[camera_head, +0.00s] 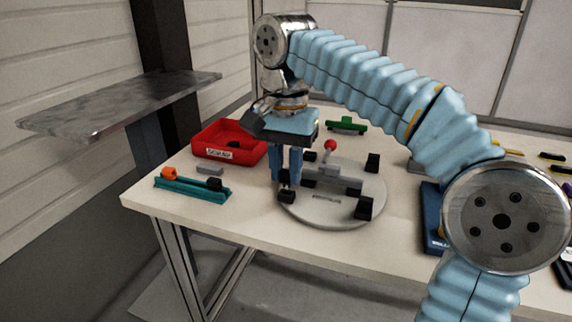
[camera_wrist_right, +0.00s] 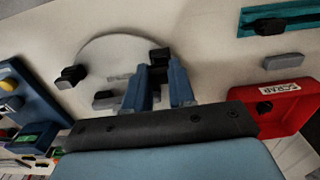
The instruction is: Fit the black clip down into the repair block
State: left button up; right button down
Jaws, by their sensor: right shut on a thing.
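My right gripper (camera_head: 287,183) points down over the left part of a round grey plate (camera_head: 335,213) on the table. Its blue fingers are shut on a small dark piece, apparently the black clip (camera_head: 284,187), which also shows between the fingers in the right wrist view (camera_wrist_right: 158,73). The clip is just above or against a black block (camera_head: 287,197) at the plate's left edge; I cannot tell whether they touch. My left gripper is not in view.
Black blocks stand around the plate (camera_head: 363,208), with a red-knobbed lever (camera_head: 330,145) behind. A red scrap bin (camera_head: 225,153), a loose grey piece (camera_head: 210,169) and a teal rack (camera_head: 190,187) lie left. A blue tray (camera_head: 430,225) stands right.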

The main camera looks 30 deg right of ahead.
jog(key=shift+p, duration=0.55)
dwell(0.8)
jog(key=shift+f+b, duration=0.9)
jog(key=shift+f, duration=0.3)
jog(key=c, duration=0.9)
grip_release()
jog(key=shift+o, duration=0.2)
jog(key=shift+r, duration=0.1)
